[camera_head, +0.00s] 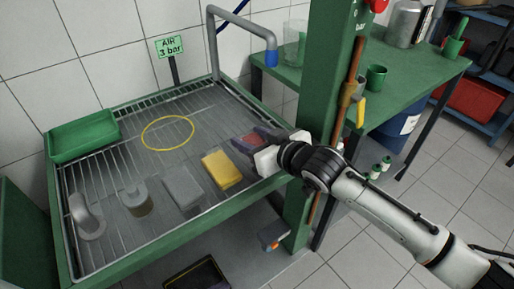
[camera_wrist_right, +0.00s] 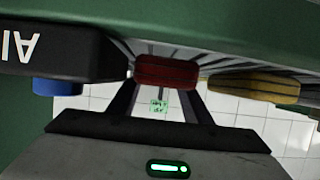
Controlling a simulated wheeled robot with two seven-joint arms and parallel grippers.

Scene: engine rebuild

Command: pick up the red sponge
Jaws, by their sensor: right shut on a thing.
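The red sponge (camera_head: 249,141) is at the right end of the wire-rack wash table, between the fingers of my right gripper (camera_head: 252,141). In the right wrist view the red sponge (camera_wrist_right: 167,71) spans the gap between the two dark fingertips (camera_wrist_right: 165,84), and the right gripper is shut on it. The fingers partly hide the sponge in the head view. I cannot tell whether it is clear of the rack. My left gripper is not in view.
A yellow sponge (camera_head: 221,171) and a grey block (camera_head: 182,187) lie to the left on the rack. A green tray (camera_head: 83,136) sits at the far left. A green post (camera_head: 318,120) stands close to my right arm. A bent pipe (camera_head: 213,45) rises behind.

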